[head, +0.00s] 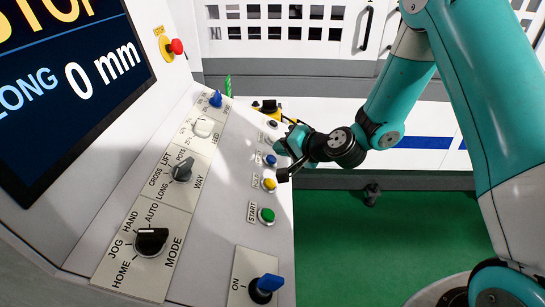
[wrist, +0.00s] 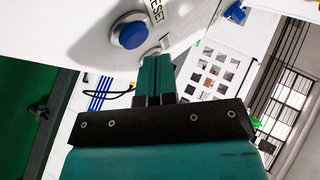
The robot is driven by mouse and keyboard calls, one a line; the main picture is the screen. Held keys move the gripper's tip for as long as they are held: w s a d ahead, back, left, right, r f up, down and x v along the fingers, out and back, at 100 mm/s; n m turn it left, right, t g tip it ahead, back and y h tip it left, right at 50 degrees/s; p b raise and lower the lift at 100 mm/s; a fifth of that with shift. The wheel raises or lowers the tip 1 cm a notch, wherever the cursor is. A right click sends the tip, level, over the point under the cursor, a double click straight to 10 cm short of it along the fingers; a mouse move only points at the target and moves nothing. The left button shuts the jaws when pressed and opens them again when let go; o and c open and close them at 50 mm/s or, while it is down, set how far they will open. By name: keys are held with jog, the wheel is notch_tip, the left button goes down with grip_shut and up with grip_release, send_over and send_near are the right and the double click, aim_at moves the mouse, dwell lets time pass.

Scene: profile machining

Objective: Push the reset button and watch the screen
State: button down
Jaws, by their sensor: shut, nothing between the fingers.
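The reset button is blue (wrist: 130,33), with the RESET label (wrist: 157,12) beside it in the wrist view. In the head view it is the blue button (head: 270,159) on the sloped panel, between a yellow button and my gripper. My gripper (wrist: 154,58) is shut and empty. Its fingertips are close to the panel, beside the blue button and in front of a pale button; I cannot tell whether they touch anything. In the head view my gripper (head: 283,147) is at the panel's right edge. The screen (head: 70,85) shows yellow "STOP" letters and "LONG 0 mm", partly cut off.
The panel also carries a yellow button (head: 268,184), a green START button (head: 266,215), a black MODE knob (head: 151,241) and a blue ON switch (head: 265,288). A red emergency button (head: 176,46) is beside the screen. Green floor (head: 370,240) is clear right of the panel.

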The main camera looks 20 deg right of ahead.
dwell(0.5)
jog(key=shift+w+a+f+b, duration=0.1)
jog(key=shift+a+f+b, duration=0.15)
jog(key=shift+f+b, duration=0.15)
jog(key=shift+a+f, duration=0.1)
jog(key=shift+f, duration=0.2)
dwell(0.6)
jog(key=shift+d+r, duration=0.35)
jog(key=shift+r, duration=0.35)
jog(key=shift+r, duration=0.1)
jog(key=d+r+p, duration=0.1)
jog(key=r, duration=0.2)
jog(key=s+d+r+p, duration=0.1)
jog(key=r, duration=0.1)
jog(key=shift+d+r+p, duration=0.1)
jog(key=shift+d+p, duration=0.2)
jog(key=shift+d, duration=0.05)
dwell(0.5)
